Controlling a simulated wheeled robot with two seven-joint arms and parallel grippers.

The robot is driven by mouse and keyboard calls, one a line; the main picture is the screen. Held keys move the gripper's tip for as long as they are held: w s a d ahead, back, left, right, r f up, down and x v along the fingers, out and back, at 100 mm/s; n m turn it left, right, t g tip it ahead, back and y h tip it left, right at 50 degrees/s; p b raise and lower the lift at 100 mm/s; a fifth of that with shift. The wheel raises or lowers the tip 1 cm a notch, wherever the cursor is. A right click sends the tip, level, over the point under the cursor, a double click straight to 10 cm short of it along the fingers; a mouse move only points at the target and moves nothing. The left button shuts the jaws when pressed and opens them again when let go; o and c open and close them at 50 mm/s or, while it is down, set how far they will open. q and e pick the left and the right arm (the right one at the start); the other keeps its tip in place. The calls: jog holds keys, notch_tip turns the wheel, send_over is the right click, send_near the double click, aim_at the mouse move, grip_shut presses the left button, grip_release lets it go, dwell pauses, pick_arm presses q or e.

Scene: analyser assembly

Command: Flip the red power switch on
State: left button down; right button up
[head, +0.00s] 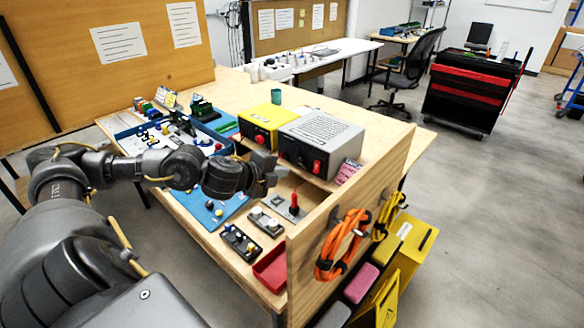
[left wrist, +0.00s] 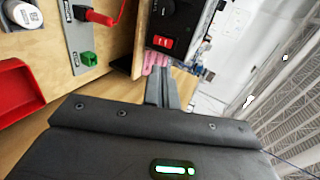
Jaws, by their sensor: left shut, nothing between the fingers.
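The red power switch (head: 317,167) is on the front face of the grey box-shaped analyser (head: 322,132), near its right end. In the left wrist view the switch (left wrist: 162,42) shows as a red rocker with a pale mark, on the dark front panel. Its rocker position is too small to tell. My left gripper (head: 278,176) is shut and empty, in front of the analyser and left of the switch in the head view. In the left wrist view its closed fingers (left wrist: 160,76) point toward the panel near the switch, with no clear contact. My right gripper is not in view.
A yellow box with a red button (head: 262,117) stands left of the analyser. A wooden side panel (head: 345,215) bounds the bench at right.

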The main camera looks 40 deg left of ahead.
pick_arm(q)
jog(key=shift+s+f+g+p, duration=0.25)
jog(key=shift+f+p, duration=0.2)
jog(key=shift+p, duration=0.3)
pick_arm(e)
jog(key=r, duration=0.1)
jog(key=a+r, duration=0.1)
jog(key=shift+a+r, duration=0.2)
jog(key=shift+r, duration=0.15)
pick_arm(q)
jog(key=shift+w, duration=0.15)
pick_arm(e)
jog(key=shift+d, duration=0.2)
pick_arm(q)
jog(key=p, duration=0.2)
send_near(314, 172)
jog(key=x, duration=0.6)
jog(key=shift+w, duration=0.3)
jog(key=shift+d, duration=0.1)
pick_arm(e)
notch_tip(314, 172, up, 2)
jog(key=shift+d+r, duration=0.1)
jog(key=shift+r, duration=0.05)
